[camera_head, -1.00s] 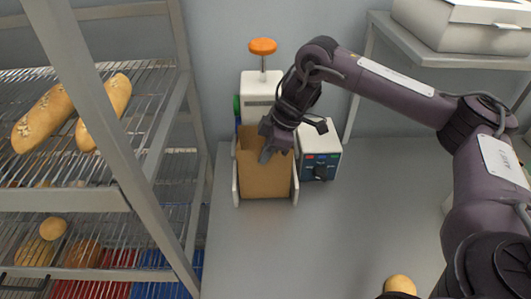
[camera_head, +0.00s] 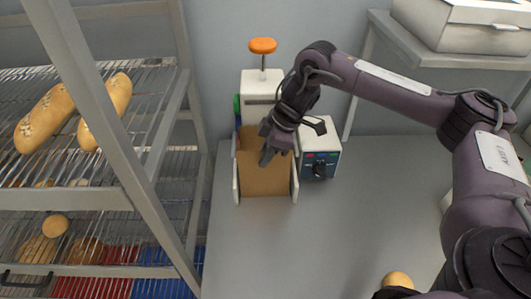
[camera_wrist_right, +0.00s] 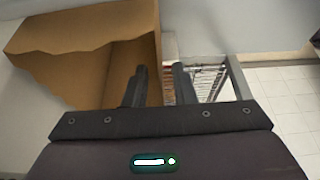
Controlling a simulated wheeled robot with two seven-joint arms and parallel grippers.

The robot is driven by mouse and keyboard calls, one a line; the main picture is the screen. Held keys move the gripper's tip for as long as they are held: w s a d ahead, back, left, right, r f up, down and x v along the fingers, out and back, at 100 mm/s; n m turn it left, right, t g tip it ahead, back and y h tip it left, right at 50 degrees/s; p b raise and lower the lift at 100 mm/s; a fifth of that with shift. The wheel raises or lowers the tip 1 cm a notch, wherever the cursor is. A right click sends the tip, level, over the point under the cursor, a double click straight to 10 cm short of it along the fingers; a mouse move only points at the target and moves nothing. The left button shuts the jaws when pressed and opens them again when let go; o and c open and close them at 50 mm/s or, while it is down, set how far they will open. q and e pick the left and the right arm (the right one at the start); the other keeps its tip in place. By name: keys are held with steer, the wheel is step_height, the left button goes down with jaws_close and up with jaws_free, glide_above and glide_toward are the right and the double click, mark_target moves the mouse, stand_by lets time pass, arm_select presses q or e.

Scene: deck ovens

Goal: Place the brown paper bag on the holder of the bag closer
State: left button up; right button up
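The brown paper bag (camera_head: 265,180) stands upright, mouth up, between the white side plates of the holder (camera_head: 236,182) on the bag closer (camera_head: 262,88). My right gripper (camera_head: 268,156) is at the bag's top opening. In the right wrist view the gripper (camera_wrist_right: 160,84) has its fingers apart, with a visible gap. One finger is in front of the bag's open inside, and the bag's edge (camera_wrist_right: 157,45) shows between the fingers. The bag's bottom contact with the holder is hidden. My left gripper is not in view.
A control box (camera_head: 320,160) with a dial stands right of the holder. A wire rack (camera_head: 90,190) with bread is at the left. A bun (camera_head: 398,281) lies at the counter's front. The counter (camera_head: 350,225) is clear in the middle. A shelf with a white box (camera_head: 470,25) is above right.

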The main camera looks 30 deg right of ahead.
steer(key=shift+d+r, duration=0.1)
steer(key=shift+r, duration=0.25)
steer(key=p+v, duration=0.2)
steer(key=v, duration=0.9)
steer(key=shift+r, duration=0.2)
steer(key=shift+d, duration=0.1)
